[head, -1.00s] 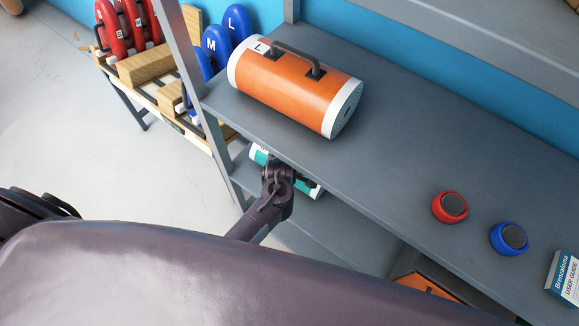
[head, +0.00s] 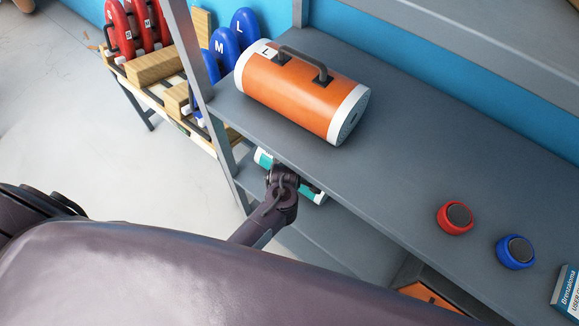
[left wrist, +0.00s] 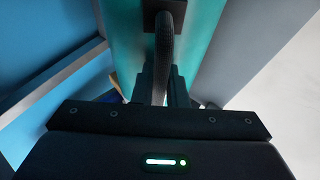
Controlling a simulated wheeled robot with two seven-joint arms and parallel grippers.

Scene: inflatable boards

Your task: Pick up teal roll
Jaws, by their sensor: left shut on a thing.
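The teal roll (head: 264,159) with white ends lies on the lower shelf, mostly hidden in the head view by my left arm and the upper shelf. In the left wrist view the teal roll (left wrist: 120,35) fills the upper middle, with its dark handle (left wrist: 165,45) running down between the fingers. My left gripper (left wrist: 160,85) is shut on this handle. In the head view my left wrist (head: 283,185) is in front of the roll and the fingertips are hidden. My right gripper is not in view.
An orange roll (head: 300,95) marked L lies on the upper grey shelf (head: 400,170), above the teal roll. A red knob-like item (head: 455,218), a blue one (head: 515,252) and a user guide box (head: 568,290) stand at right. A grey post (head: 187,60) rises left of the teal roll.

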